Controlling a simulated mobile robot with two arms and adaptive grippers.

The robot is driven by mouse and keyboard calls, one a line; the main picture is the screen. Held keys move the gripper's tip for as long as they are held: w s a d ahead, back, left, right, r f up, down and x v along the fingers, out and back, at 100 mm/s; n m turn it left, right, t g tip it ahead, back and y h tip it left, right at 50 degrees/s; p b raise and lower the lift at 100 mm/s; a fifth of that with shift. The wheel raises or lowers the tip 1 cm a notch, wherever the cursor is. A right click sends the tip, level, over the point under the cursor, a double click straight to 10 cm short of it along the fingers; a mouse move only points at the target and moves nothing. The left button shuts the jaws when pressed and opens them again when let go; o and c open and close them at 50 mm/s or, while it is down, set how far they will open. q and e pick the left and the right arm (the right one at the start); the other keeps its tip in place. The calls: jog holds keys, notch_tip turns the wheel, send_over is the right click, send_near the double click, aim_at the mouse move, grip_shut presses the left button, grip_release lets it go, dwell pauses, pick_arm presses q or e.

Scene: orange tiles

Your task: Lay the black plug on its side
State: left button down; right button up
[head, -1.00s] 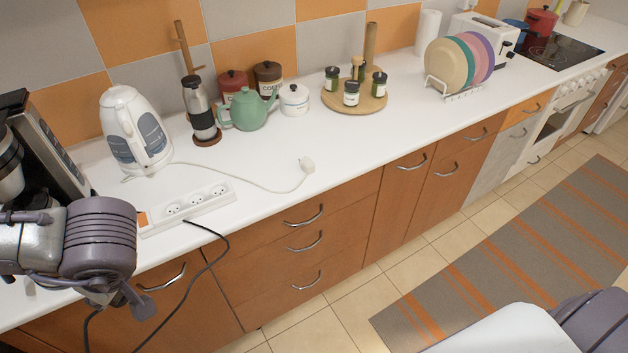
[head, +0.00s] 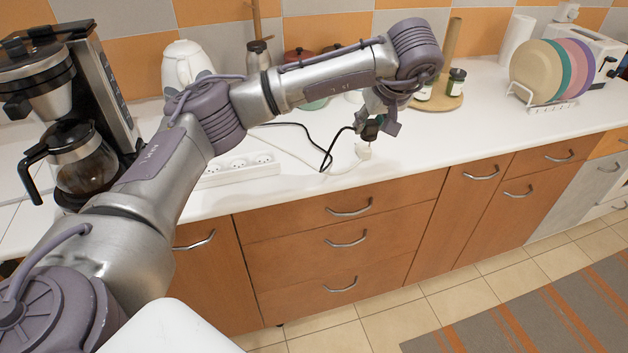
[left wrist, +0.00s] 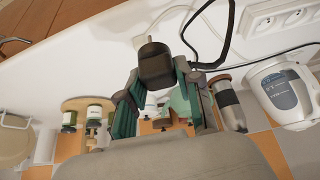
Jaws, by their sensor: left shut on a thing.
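The black plug (head: 371,128) is between the fingers of my left gripper (head: 378,123), just above the white counter in the head view. The left wrist view shows the dark plug (left wrist: 155,66) large between the green-lined fingers of the left gripper (left wrist: 158,84), which is shut on it. Its black cord (head: 326,158) curves away to the left over the counter. I cannot tell whether the plug touches the counter. My right gripper is not in view.
A white plug (head: 363,151) with a white cord lies close to the black plug. A white power strip (head: 240,168) is on the left. The kettle (head: 184,66), coffee maker (head: 85,165), spice tray (head: 440,103) and plate rack (head: 548,104) stand around. The counter's front right is clear.

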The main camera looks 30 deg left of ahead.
pick_arm(q)
jog(key=a+f, duration=0.2)
jog(key=a, duration=0.2)
jog(key=s+a+f+p, duration=0.1)
jog(key=a+f, duration=0.2)
jog(key=a, duration=0.2)
jog(key=a+f, duration=0.3)
jog(key=a, duration=0.2)
jog(key=shift+s+p, duration=0.2)
jog(key=shift+p, duration=0.15)
notch_tip(320, 180, down, 4)
jog(key=shift+r+p, duration=0.1)
jog(key=shift+p, duration=0.3)
jog(key=shift+f, duration=0.25)
jog(key=c, duration=0.8)
grip_release()
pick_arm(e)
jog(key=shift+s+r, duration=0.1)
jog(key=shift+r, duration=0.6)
